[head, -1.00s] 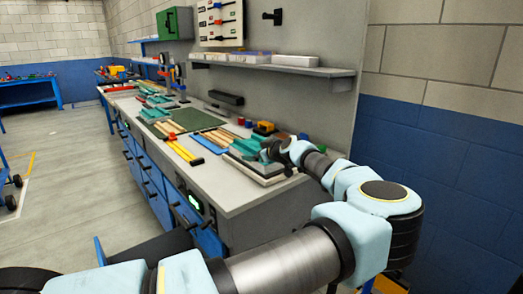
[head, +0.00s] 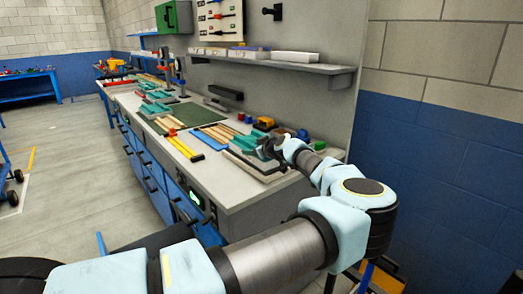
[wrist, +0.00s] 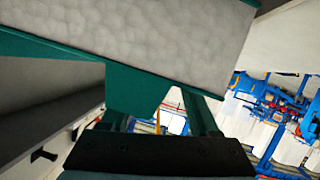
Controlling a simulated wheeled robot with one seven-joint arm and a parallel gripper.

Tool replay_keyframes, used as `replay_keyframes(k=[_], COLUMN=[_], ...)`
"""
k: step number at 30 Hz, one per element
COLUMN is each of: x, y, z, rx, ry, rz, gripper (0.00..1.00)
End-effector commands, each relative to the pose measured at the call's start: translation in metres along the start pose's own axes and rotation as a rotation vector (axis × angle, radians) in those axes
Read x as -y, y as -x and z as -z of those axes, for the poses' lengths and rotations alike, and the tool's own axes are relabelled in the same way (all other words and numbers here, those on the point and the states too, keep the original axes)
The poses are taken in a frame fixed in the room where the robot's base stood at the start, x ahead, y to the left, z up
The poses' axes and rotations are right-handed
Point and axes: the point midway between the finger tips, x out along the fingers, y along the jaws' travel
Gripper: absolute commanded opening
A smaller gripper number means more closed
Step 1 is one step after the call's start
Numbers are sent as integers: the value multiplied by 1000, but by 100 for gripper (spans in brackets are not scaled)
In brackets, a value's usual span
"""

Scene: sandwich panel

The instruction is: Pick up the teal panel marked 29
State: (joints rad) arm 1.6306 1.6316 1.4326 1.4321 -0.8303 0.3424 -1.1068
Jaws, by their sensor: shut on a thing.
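In the wrist view, a panel with a pale grey core between teal edges (wrist: 165,38) fills the upper part, tilted down to the right. My gripper's dark base is at the bottom, with teal parts reaching up to the panel. In the head view, my gripper (head: 268,150) is shut on the panel over the near end of the workbench. The held panel is hard to make out there, and no number can be read. Teal pieces (head: 247,142) lie on the bench beside the gripper.
The workbench (head: 240,190) runs away to the left, with a dark green mat (head: 167,121), yellow bars (head: 183,149), wooden strips and small coloured items. A shelf (head: 300,67) with boxes hangs above the bench. A wall stands right of my arm. The floor at left is open.

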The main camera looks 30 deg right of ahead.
Motion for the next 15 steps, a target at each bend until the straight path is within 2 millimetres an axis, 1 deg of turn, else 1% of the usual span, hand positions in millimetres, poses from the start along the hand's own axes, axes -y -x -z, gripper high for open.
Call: replay_keyframes(k=[1,10,11,15], x=[0,0,0,0], y=[0,0,0,0], z=[0,0,0,0], rx=[0,1,1,1], ry=[0,0,0,0], rz=[0,0,0,0], gripper=[35,2,0,0])
